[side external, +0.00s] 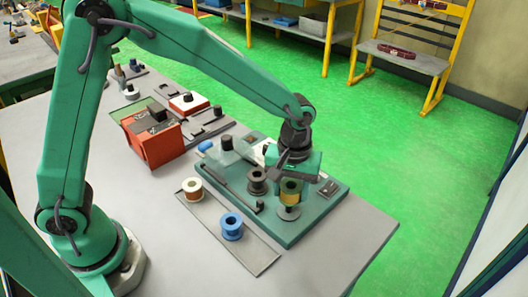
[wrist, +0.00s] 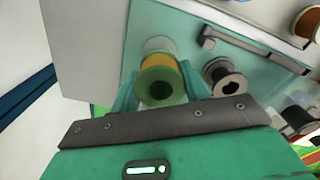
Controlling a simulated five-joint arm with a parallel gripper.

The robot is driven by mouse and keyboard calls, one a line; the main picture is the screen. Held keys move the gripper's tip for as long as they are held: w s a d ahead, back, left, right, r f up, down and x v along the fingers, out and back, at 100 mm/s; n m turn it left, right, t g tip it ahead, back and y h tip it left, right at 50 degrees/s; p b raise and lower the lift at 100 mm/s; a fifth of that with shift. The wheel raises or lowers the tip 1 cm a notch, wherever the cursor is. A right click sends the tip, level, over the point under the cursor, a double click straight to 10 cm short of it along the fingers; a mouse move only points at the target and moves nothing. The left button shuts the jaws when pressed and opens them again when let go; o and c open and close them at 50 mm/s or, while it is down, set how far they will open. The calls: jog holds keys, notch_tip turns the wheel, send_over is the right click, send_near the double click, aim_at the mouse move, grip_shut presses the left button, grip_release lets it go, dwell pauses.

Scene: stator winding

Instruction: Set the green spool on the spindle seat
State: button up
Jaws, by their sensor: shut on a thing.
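The green spool (side external: 290,187), wound with yellow wire, is held upright in my gripper (side external: 291,178) at the right part of the teal fixture base. In the wrist view the green spool (wrist: 157,84) stands between the two green fingers of my gripper (wrist: 160,88), its open bore facing the camera. A grey round disc (side external: 289,213), apparently the spindle seat, shows just below the spool. In the wrist view a pale disc (wrist: 158,44) shows past the spool's far end. I cannot tell whether spool and disc touch; any spindle pin is hidden.
A dark spool (side external: 257,181) stands close left of the held spool on the teal base (side external: 290,238). A dark bar (side external: 232,187) lies along the base. A white-and-brown spool (side external: 192,190) and a blue spool (side external: 231,227) stand on a grey tray (side external: 262,262). The table's right corner is clear.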

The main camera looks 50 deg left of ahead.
jog(key=shift+f, duration=2.05)
dwell(1.0)
dwell(0.4)
jog(key=o, duration=1.3)
jog(key=shift+r, duration=0.15)
jog(key=shift+r, duration=3.35)
jog(key=shift+r, duration=0.1)
